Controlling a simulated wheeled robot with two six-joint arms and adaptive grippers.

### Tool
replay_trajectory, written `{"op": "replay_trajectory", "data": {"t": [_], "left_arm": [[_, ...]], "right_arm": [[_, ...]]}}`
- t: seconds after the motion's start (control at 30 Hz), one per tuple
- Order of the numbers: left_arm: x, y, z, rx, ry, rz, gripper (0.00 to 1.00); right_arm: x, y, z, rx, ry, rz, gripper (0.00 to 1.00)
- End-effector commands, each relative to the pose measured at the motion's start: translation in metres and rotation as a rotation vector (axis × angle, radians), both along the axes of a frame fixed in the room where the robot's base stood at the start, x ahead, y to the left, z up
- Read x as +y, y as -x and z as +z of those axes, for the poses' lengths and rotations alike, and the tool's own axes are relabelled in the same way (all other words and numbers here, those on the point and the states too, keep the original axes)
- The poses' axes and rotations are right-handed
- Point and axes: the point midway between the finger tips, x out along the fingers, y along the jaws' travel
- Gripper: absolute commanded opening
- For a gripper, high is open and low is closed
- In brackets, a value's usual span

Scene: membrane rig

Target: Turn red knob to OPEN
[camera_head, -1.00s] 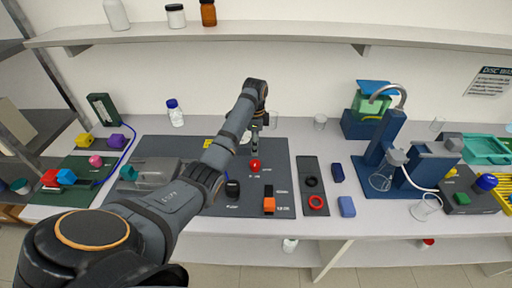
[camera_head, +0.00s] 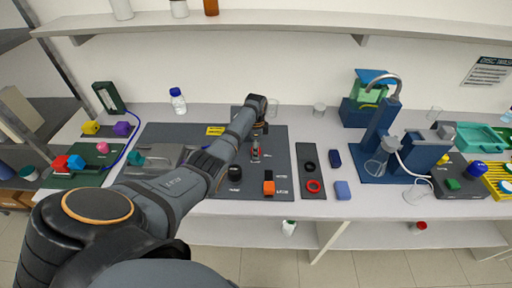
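The red knob (camera_head: 255,156) stands on the dark grey panel mat (camera_head: 282,153) near the middle of the bench. Only bits of its red surface show between my gripper's fingers. My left arm reaches in from the lower left, and my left gripper (camera_head: 256,150) points down with its fingertips at the knob. It is too small to tell whether the fingers are closed on it. The knob's label is hidden or too small to read. My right gripper is not in view.
On the same mat are a black knob (camera_head: 234,173) and an orange switch (camera_head: 269,186). A narrow mat to the right holds a black ring (camera_head: 310,166) and a red ring (camera_head: 313,186). A blue stand (camera_head: 375,160) is farther right. A shelf (camera_head: 300,21) runs above.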

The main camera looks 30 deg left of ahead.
Motion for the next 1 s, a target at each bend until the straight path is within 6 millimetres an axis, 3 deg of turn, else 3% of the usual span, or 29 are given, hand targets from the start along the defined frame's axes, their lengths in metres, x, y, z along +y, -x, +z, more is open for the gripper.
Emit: {"op": "replay_trajectory", "data": {"t": [0.1, 0.2, 0.5, 0.77, 1.0], "left_arm": [[0.000, 0.000, 0.000, 0.000, 0.000, 0.000, 0.63], [0.000, 0.000, 0.000, 0.000, 0.000, 0.000, 0.51], [0.000, 0.000, 0.001, 0.000, 0.000, 0.000, 0.10], [0.000, 0.000, 0.002, 0.000, 0.000, 0.023, 0.09], [0.000, -0.001, 0.004, -0.001, 0.001, 0.143, 0.09]], "right_arm": [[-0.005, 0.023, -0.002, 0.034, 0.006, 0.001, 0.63], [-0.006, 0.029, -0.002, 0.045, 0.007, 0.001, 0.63], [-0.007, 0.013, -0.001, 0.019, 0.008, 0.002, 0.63], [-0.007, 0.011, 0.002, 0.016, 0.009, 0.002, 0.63], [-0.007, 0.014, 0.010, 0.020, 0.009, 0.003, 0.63]]}}
